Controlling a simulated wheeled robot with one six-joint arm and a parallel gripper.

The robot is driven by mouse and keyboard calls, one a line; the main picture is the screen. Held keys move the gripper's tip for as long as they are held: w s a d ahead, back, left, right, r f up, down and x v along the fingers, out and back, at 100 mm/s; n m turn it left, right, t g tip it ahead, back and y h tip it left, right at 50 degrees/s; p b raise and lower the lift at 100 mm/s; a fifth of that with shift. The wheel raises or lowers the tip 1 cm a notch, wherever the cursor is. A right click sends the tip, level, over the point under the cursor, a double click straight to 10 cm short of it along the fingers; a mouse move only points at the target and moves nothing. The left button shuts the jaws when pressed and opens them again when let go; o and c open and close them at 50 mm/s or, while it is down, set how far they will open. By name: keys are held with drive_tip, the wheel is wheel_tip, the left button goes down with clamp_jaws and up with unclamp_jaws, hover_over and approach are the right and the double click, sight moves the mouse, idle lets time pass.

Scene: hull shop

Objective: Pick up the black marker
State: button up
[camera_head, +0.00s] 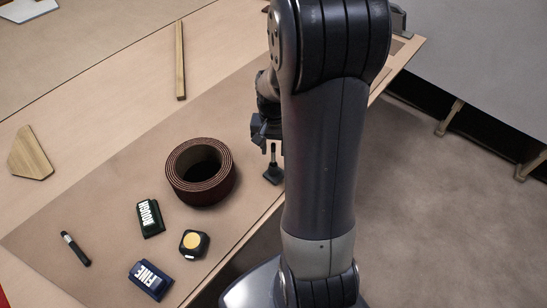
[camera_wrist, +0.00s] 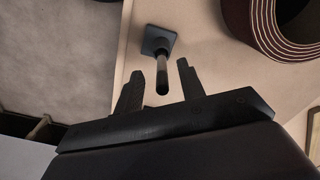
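The black marker (camera_head: 75,248) lies on the brown mat at the lower left of the head view, with a small pale band near its upper end. It is not seen in the wrist view. My gripper (camera_wrist: 160,70) is open, far to the right of the marker, at the mat's right side. A dark upright post on a square foot (camera_wrist: 159,42) shows between its fingers, with gaps on both sides. This post also shows in the head view (camera_head: 273,172), below my gripper, which my arm partly hides there.
A roll of brown abrasive strip (camera_head: 200,172) stands between my gripper and the marker. A green ROUGH block (camera_head: 150,218), a blue FINE block (camera_head: 150,280) and a black block with a yellow disc (camera_head: 194,243) lie nearby. Wood pieces (camera_head: 180,60) lie beyond the mat.

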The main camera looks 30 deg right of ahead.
sight(273, 153)
drive_tip(key=shift+w+f, duration=0.25)
drive_tip(key=shift+f, duration=1.45)
drive_tip(key=shift+c, duration=0.6)
clamp_jaws()
